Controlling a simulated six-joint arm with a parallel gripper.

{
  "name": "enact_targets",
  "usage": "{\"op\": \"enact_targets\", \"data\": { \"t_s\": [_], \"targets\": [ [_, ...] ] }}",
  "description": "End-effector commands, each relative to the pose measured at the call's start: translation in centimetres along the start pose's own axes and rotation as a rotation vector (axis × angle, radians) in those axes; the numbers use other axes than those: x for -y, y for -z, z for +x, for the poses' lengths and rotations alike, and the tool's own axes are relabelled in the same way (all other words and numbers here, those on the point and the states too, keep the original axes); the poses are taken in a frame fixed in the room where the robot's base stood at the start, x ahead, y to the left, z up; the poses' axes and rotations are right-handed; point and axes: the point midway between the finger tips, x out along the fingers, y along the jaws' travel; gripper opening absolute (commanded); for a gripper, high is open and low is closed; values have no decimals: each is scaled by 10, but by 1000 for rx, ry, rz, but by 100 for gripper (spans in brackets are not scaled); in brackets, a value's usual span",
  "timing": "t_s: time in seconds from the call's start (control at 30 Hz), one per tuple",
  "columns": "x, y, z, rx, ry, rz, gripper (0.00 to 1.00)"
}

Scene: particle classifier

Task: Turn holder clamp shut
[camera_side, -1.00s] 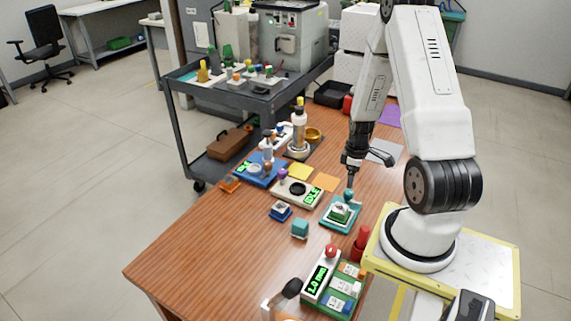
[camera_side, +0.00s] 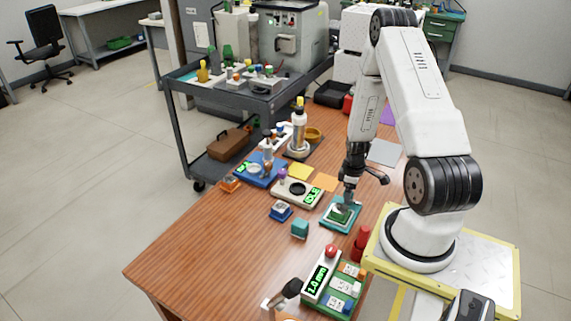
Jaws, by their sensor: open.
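The holder is a teal base (camera_side: 330,222) with a green block (camera_side: 340,216) seated in its white-edged middle, on the right part of the wooden table. My gripper (camera_side: 348,204) points down right over the back of this holder. It is open, with its fingertips at the place of the holder's teal clamp knob. The knob is mostly hidden behind the fingers, so I cannot tell whether they touch it or how far the clamp is turned.
A loose teal cube (camera_side: 300,229) and a blue part (camera_side: 281,211) lie left of the holder. A red cylinder (camera_side: 361,240) stands close in front of it. A white device (camera_side: 297,192) with a green display sits behind left. The table's front left is clear.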

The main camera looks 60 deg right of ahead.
Motion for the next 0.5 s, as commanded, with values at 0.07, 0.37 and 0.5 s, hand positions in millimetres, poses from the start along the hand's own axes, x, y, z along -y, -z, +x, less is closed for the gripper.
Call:
{"op": "enact_targets", "data": {
  "t_s": [0.07, 0.37, 0.5],
  "targets": [
    [0, 0, 0, 0, 0, 0, 82],
    [0, 0, 0, 0, 0, 0, 9],
    [0, 0, 0, 0, 0, 0, 0]
  ]
}}
